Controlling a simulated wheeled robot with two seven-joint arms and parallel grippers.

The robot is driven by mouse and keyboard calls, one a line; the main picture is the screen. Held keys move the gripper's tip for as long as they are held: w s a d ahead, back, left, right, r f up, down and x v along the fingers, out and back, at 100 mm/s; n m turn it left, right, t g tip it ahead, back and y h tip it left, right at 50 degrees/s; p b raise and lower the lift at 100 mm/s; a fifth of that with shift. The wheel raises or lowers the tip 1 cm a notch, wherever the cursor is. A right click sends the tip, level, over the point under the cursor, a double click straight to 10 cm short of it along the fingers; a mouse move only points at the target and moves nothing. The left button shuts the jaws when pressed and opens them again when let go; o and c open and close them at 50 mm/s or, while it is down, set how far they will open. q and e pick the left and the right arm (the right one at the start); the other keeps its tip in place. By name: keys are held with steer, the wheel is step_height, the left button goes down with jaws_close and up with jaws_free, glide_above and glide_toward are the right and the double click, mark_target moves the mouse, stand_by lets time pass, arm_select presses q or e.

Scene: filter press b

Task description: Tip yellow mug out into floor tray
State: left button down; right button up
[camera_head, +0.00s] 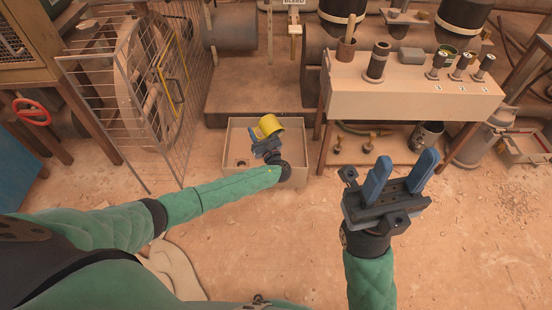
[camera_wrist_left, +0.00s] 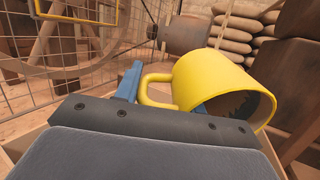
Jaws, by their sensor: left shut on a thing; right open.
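The yellow mug (camera_head: 269,125) is in my left gripper (camera_head: 266,143), over the floor tray (camera_head: 236,125). In the left wrist view the yellow mug (camera_wrist_left: 215,80) is tilted on its side, its mouth facing right and downward. Dark specks show inside the mouth. The blue fingers of my left gripper (camera_wrist_left: 165,92) are beside the handle and body; the exact grip is partly hidden. The tray is a pale open box on the floor with small dark bits on its bottom. My right gripper (camera_head: 400,174) is open and empty, off to the right.
A wire mesh gate (camera_head: 130,90) stands left of the tray. A pale workbench (camera_head: 415,92) with small weights and cups stands to the right. A metal bucket (camera_head: 427,136) is beneath it. The floor (camera_head: 300,240) in front is largely clear.

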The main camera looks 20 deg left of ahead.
mark_target(260, 127)
arm_select(q)
steer(key=shift+s+d+r+t+y, duration=0.25)
steer(key=shift+r+t+y, duration=0.25)
steer(key=shift+r, duration=0.25)
steer(key=shift+s+d+r+t+y, duration=0.25)
steer(key=shift+r+t+y, duration=0.1)
steer(key=shift+r+t, duration=0.4)
steer(key=shift+s+d+r+t+y, duration=0.25)
steer(key=shift+r+t+y, duration=0.2)
steer(key=shift+r, duration=0.35)
stand_by(0.4)
steer(key=shift+s+d+r+p, duration=0.1)
steer(key=shift+r+p, duration=0.25)
steer(key=shift+r, duration=0.45)
stand_by(0.4)
step_height(260, 127, down, 6)
steer(key=w+a+g+h, duration=0.1)
steer(key=g+h, duration=0.1)
steer(key=g, duration=0.1)
steer(key=shift+w+a+b, duration=0.3)
steer(key=shift+b, duration=0.1)
